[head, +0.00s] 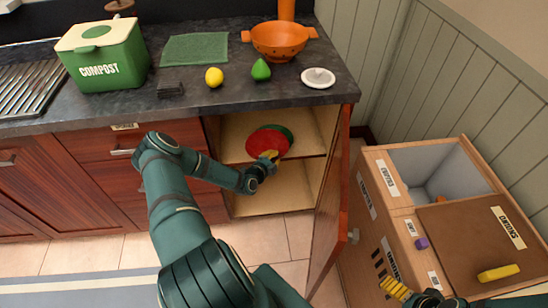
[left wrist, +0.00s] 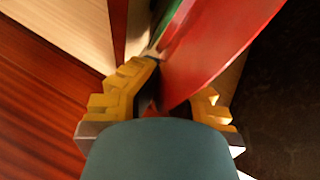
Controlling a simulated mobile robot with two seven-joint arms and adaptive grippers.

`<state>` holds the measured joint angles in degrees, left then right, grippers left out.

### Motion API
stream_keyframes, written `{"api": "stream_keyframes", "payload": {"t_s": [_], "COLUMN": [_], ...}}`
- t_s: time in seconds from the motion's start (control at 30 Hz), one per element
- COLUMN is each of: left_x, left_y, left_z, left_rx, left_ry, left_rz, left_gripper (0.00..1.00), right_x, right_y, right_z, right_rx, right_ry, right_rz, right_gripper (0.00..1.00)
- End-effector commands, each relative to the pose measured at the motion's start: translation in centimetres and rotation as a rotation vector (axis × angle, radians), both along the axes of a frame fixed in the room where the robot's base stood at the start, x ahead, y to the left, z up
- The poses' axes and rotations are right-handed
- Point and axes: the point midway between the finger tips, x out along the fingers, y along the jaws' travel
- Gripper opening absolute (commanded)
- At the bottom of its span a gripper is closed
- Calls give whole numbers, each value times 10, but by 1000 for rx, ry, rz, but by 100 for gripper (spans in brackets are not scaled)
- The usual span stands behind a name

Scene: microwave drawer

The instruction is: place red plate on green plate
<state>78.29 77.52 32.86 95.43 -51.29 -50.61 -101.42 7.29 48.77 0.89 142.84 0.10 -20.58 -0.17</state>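The red plate (head: 266,143) is over the green plate (head: 288,133) on the upper shelf of the open cabinet; only a thin green rim shows behind it. My left gripper (head: 268,157) is at the red plate's near edge. In the left wrist view, the red plate (left wrist: 215,50) passes between the yellow fingers (left wrist: 165,75), which angle inward and appear shut on it; the right fingertip is hidden. The green plate (left wrist: 182,22) shows as a strip beside it. I cannot tell whether the plates touch. My right gripper (head: 396,288) is low at the right, away from the plates; its finger opening is unclear.
The cabinet door (head: 330,210) stands open to the right of my left arm. The counter (head: 240,90) above holds a compost bin (head: 105,60), lemon (head: 214,77), green fruit (head: 261,70) and orange colander (head: 280,42). A wooden bin unit (head: 440,215) stands at right. The lower shelf looks empty.

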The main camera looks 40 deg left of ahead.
Motion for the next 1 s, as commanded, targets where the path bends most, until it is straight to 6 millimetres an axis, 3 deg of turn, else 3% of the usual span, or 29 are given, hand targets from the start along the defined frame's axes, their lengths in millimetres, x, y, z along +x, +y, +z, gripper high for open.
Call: {"api": "stream_keyframes", "payload": {"t_s": [0.17, 0.2, 0.27, 0.67, 1.0], "left_x": [1, 0, 0, 0, -58], "left_y": [0, 0, 0, 0, -13], "left_z": [-4, -4, -4, 1, 17], "left_rx": [1, 0, -1, -1, -1], "left_ry": [-1, 1, 1, -1, 3], "left_rz": [-1, 0, 0, 1, 0], "left_gripper": [0, 15, 34, 34, 34], "right_x": [0, 0, 0, 0, -4], "right_y": [0, 0, 0, 0, 0], "right_z": [0, 0, 0, 0, 19], "right_rx": [0, 0, 0, 0, 2], "right_ry": [0, 0, 0, 0, 8], "right_rz": [0, 0, 0, 0, 2], "right_gripper": [100, 100, 100, 100, 100]}}
